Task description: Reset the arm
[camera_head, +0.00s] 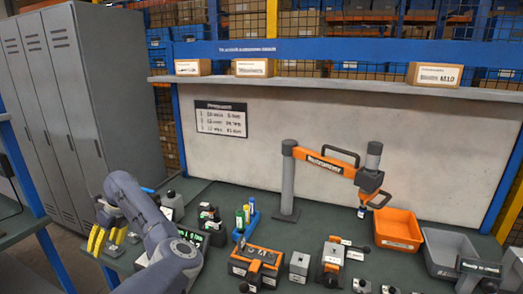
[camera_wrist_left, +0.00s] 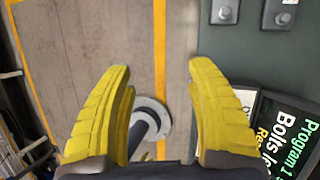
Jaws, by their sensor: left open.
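An orange and grey jointed tool arm (camera_head: 335,163) stands on a grey post at the back of the green workbench. Its elbow is bent and its tool end, with a dark handle, hangs at the right, beside the orange bin. My left gripper (camera_head: 104,240) is at the bench's left edge, far from the tool arm. In the left wrist view its two yellow fingers (camera_wrist_left: 160,70) are spread apart with nothing between them, pointing at the floor past the bench edge. My right gripper does not show.
An orange bin (camera_head: 397,228) and a grey bin (camera_head: 449,250) stand at the right. Several fixtures, bottles and an orange-and-black device (camera_head: 256,264) crowd the bench front. A lit program display (camera_wrist_left: 288,135) is right of my left fingers. Grey lockers (camera_head: 75,100) stand behind at left.

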